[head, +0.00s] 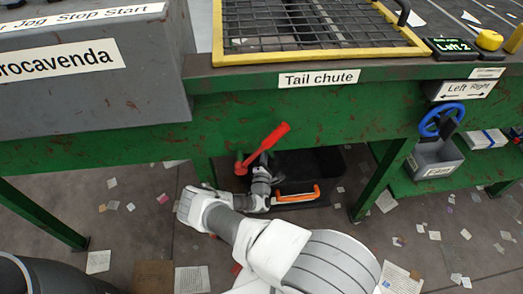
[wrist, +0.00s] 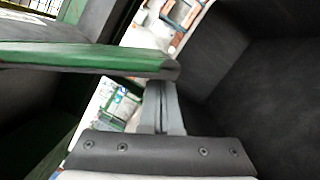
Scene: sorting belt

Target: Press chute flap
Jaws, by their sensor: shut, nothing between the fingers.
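The tail chute's label (head: 319,78) is on the green belt frame (head: 225,120). A red lever (head: 264,147) sticks out below it. My arm reaches under the frame, and my gripper (head: 265,158) is beneath it by the lever, partly hidden. In the wrist view my gripper (wrist: 161,88) is shut and empty. Its fingertips are close to the end of a green panel with a dark lower edge (wrist: 100,60); I cannot tell whether they touch. Dark chute-like walls (wrist: 265,85) stand to the right. I cannot make out for certain which surface is the flap.
A dark box with an orange handle (head: 296,196) is on the floor under the frame. Green legs (head: 383,178) stand at the sides. A grey bin (head: 434,158) and a blue ring (head: 441,119) are at the right. Paper scraps litter the floor.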

